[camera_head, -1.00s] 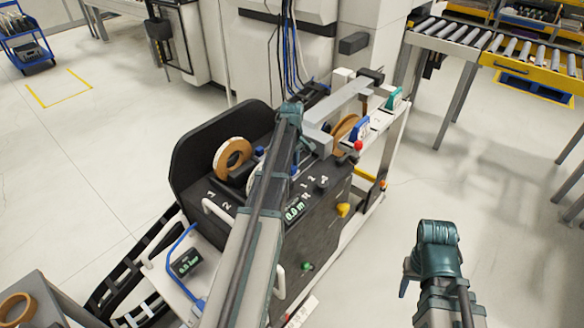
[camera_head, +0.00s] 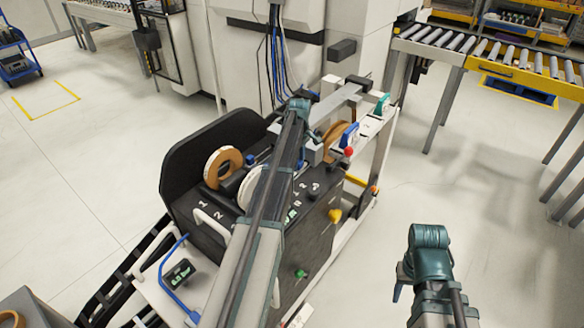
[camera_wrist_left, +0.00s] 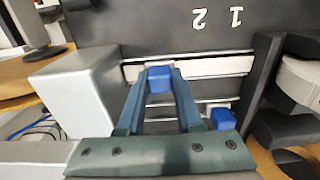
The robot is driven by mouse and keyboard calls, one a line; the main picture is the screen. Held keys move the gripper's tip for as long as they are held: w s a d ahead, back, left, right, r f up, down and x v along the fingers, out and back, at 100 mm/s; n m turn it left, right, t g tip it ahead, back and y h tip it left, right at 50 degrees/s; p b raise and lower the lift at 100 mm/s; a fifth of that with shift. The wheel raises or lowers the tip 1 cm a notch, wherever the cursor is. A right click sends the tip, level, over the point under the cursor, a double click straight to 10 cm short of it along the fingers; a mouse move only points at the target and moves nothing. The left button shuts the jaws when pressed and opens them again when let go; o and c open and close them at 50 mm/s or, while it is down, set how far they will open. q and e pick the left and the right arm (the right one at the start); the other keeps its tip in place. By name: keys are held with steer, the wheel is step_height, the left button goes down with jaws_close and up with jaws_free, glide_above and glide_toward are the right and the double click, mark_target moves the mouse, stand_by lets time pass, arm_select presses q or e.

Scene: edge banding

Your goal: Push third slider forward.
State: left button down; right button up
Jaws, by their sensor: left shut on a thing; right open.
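The black edge-banding machine (camera_head: 188,157) stands in the middle of the head view, with the left arm reaching over it. In the left wrist view, my left gripper (camera_wrist_left: 158,84) is shut on a blue slider (camera_wrist_left: 159,76) on a pale rail, below the upside-down marks 1 and 2. A second blue slider (camera_wrist_left: 222,118) sits to the right, apart from the fingers. In the head view one blue slider (camera_head: 250,158) shows beside the tape rolls; the left fingertips are hidden behind the arm. My right gripper (camera_head: 428,262) is over open floor at the right, its tips mostly hidden, holding nothing visible.
A grey block (camera_wrist_left: 72,90) stands close left of the left fingers, and a dark upright (camera_wrist_left: 262,85) stands to the right. A brown tape roll (camera_head: 223,167) is on the machine. A roller conveyor (camera_head: 490,50) is at the back right. Floor around the right arm is clear.

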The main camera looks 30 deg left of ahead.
arm_select(q)
steer(key=shift+w, duration=0.25)
steer(key=c, duration=0.8)
jaws_free()
steer(key=shift+c, duration=0.2)
steer(key=shift+r, duration=0.15)
step_height(320, 180, up, 14)
steer(key=p, duration=1.3)
steer(key=shift+f+p, duration=0.25)
steer(key=shift+p, duration=0.15)
steer(key=s+d+m, duration=0.5)
steer(key=s+d, duration=0.2)
steer(key=d, duration=0.5)
steer(key=s+d+m, duration=0.5)
steer(key=s+d, duration=0.2)
steer(key=d, duration=0.4)
steer(key=s+d+m, duration=0.5)
steer(key=s+d, duration=0.1)
steer(key=s, duration=0.3)
steer(key=s+d+m+y, duration=0.1)
steer(key=s+d+m, duration=0.4)
steer(key=s, duration=0.4)
steer(key=shift+s+d, duration=0.15)
steer(key=shift+d, duration=0.65)
